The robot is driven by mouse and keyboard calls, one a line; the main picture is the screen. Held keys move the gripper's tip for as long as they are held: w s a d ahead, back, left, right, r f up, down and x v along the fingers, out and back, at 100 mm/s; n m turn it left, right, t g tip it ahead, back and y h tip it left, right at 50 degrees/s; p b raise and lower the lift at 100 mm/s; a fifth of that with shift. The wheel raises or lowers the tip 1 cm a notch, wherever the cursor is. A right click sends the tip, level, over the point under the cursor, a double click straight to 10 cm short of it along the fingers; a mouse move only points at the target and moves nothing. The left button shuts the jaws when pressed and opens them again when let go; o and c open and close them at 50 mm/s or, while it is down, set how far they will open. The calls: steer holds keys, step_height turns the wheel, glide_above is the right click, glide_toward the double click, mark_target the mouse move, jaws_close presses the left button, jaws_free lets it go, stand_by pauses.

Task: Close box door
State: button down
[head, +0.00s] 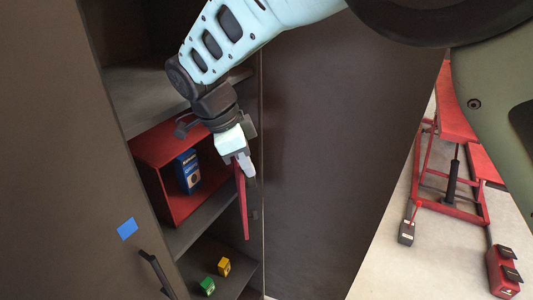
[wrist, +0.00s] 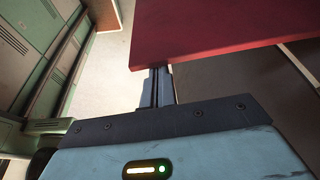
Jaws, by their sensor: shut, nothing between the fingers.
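The red box (head: 148,150) sits on a shelf inside a dark cabinet in the head view, its front open, with a blue carton (head: 187,172) inside. Its red door (head: 242,205) stands swung out at the box's right side, seen nearly edge-on. My gripper (head: 249,168) is shut and empty, with its fingertips at the upper part of the door. In the wrist view the shut fingers (wrist: 160,72) reach the lower edge of the red door panel (wrist: 225,30). I cannot tell whether they touch it.
The dark cabinet has an open left door (head: 75,170) with a black handle and blue tape, and a right door (head: 330,150). Green (head: 207,286) and yellow (head: 224,266) blocks stand on the lower shelf. A red motorcycle lift (head: 455,170) stands on the floor at right.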

steer(key=shift+s+a+m+p, duration=0.15)
steer(key=shift+a+m, duration=0.15)
steer(key=shift+a, duration=0.3)
steer(key=shift+s+a+m+p, duration=0.15)
steer(key=shift+a+m, duration=0.15)
steer(key=shift+a, duration=0.3)
steer(key=shift+w, duration=0.1)
